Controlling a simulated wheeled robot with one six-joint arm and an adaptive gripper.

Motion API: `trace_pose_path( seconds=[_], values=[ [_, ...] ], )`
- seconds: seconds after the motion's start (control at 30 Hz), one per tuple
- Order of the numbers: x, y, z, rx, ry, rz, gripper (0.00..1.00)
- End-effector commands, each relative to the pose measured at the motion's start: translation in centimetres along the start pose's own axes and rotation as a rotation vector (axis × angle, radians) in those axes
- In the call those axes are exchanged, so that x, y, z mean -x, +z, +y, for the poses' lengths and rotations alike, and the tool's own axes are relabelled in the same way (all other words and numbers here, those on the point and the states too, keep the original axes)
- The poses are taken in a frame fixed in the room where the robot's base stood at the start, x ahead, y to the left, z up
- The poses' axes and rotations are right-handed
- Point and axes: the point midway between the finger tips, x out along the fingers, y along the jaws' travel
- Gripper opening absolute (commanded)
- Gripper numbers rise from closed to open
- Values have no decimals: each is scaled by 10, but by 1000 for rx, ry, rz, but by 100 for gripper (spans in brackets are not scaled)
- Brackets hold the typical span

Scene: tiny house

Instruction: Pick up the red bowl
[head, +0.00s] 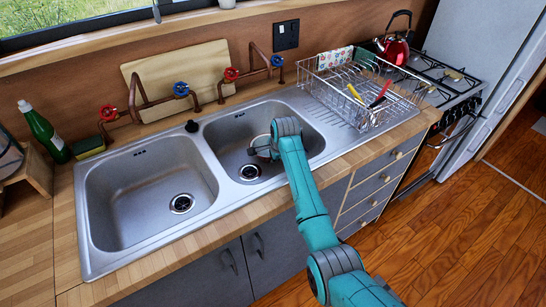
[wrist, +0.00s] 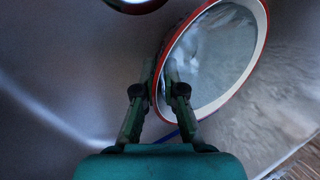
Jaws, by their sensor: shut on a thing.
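The red bowl (wrist: 262,22) shows in the wrist view as a tilted round dish with a red rim and a pale, shiny inside. My gripper (wrist: 160,68) is shut on the near left side of its rim, with one finger outside and one inside. In the head view my gripper (head: 262,151) reaches down into the right basin of the sink.
The right basin (head: 225,135) surrounds my gripper with steel walls; its drain (wrist: 135,3) shows in the wrist view. Red and blue taps (head: 181,88) stand behind. A wire dish rack (head: 345,95) is to the right. The left basin (head: 130,195) is empty.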

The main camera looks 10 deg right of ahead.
Motion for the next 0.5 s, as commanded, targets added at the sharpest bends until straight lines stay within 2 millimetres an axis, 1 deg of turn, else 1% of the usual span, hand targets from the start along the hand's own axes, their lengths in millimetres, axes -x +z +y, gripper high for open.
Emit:
trace_pose_path(
  seconds=[0.03, 0.17, 0.5],
  values=[
    [-2, 1, 4, 0, 11, -1, 0],
    [4, 1, 1, 0, 10, -1, 0],
    [31, 0, -14, 0, 0, 0, 0]
  ],
)
